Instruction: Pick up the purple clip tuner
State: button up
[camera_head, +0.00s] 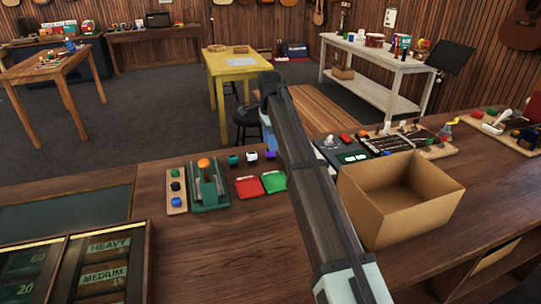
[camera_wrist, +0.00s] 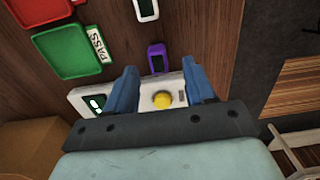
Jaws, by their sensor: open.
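The purple clip tuner (camera_wrist: 156,57) stands out as a small purple frame with a dark middle on the wooden counter in the wrist view. It also shows in the head view (camera_head: 270,154), just left of my arm. My gripper (camera_wrist: 160,86) is open, its two blue fingers apart and nothing held between them. In the wrist picture the tuner lies just beyond the fingertips, nearer the middle of the gap; its height below them is hard to tell. My arm hides part of the counter beside the tuner in the head view.
A white-rimmed clip (camera_wrist: 147,8) and a teal clip (camera_head: 232,160) sit near the tuner. A pale box with a yellow button (camera_wrist: 162,100) shows between the fingers. Green (camera_head: 273,182) and red (camera_head: 248,188) trays lie nearby. An open cardboard box (camera_head: 390,222) stands right of my arm.

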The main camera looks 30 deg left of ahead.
aim_at(270, 155)
jog(key=shift+s+f, duration=0.15)
jog(key=shift+f, duration=2.2)
jog(key=shift+c, duration=0.5)
grip_shut()
